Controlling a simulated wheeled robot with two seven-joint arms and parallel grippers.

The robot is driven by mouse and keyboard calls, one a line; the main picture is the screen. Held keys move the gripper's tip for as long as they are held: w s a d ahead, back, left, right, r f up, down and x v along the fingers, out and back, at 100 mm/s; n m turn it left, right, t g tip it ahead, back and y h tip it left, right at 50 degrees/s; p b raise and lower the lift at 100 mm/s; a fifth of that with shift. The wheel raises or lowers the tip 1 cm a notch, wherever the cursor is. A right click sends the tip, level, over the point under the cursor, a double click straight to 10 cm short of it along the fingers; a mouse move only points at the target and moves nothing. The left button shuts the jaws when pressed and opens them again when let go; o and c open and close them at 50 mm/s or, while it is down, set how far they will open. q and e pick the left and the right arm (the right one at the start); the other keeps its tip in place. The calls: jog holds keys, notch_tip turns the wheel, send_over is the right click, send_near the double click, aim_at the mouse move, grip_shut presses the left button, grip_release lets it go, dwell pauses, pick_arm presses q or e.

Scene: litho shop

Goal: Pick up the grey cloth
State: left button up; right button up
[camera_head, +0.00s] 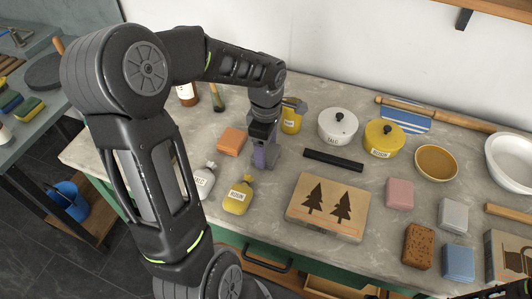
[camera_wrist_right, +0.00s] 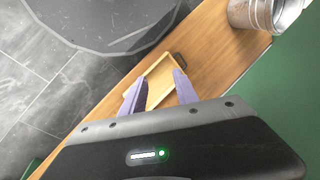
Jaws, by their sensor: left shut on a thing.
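A small pale grey folded block, which looks like the grey cloth (camera_head: 453,215), lies on the right part of the counter, between a pink one and a blue one. My left gripper (camera_head: 265,157) points down at the counter, well to the left of it. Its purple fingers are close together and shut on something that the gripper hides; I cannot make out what. My right gripper (camera_wrist_right: 158,75) shows in the right wrist view with its two purple fingers apart and nothing between them. The cloth is not in that view.
An orange block (camera_head: 232,141) and a yellow bottle (camera_head: 239,196) stand near my left gripper. A black bar (camera_head: 333,160) and a box with trees (camera_head: 327,208) lie between it and the cloth. A tan tray (camera_wrist_right: 155,80) lies beyond my right fingers.

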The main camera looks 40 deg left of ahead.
pick_arm(q)
notch_tip(320, 180, up, 10)
jog(key=shift+b, duration=0.4)
dwell(0.6)
